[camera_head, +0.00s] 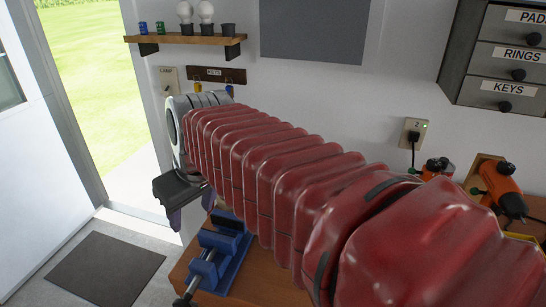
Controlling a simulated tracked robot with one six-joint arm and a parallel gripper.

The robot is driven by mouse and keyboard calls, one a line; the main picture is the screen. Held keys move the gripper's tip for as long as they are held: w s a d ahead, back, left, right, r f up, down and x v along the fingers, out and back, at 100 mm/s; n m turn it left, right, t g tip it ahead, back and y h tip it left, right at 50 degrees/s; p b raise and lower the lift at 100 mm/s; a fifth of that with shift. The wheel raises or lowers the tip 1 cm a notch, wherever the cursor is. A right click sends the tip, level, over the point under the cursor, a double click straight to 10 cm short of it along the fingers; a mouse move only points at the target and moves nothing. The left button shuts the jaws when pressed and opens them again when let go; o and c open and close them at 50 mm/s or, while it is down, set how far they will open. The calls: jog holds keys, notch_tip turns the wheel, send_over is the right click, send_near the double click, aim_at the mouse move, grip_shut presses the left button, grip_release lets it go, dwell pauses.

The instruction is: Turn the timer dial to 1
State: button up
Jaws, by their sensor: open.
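I cannot make out the timer dial in this view; my red sleeved arm crosses the middle and hides part of the wall and bench. My gripper (190,208) is at the far left end of the arm, above and behind a blue vise. Its dark body and purple fingers are partly seen, with the fingers apart and pointing down. I see nothing between them.
A blue vise (222,255) sits on the wooden bench (263,284). Orange power tools (502,185) stand at the right. The wall has a small shelf (190,39), a lamp switch (168,80), a key rack (215,74), an outlet (412,131) and labelled drawers (508,58).

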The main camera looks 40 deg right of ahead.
jog(key=w+d+r+n, duration=0.1)
jog(key=w+d+r, duration=0.1)
jog(key=w+d, duration=0.6)
jog(key=w+d+r, duration=0.1)
jog(key=w+d, duration=0.3)
jog(key=d, duration=0.8)
jog(key=d+f+n, duration=0.1)
jog(key=d+f, duration=0.1)
jog(key=d, duration=1)
jog(key=d+f+y, duration=0.1)
jog(key=d+f, duration=0.2)
jog(key=d, duration=0.9)
jog(key=shift+w+d+f+n+g, duration=0.15)
jog(key=shift+d+f+n+g, duration=0.15)
jog(key=shift+f+n, duration=0.1)
jog(key=x, duration=1.3)
jog(key=shift+w+a+f, duration=0.2)
jog(key=shift+a+f, duration=0.1)
jog(key=shift+a, duration=0.05)
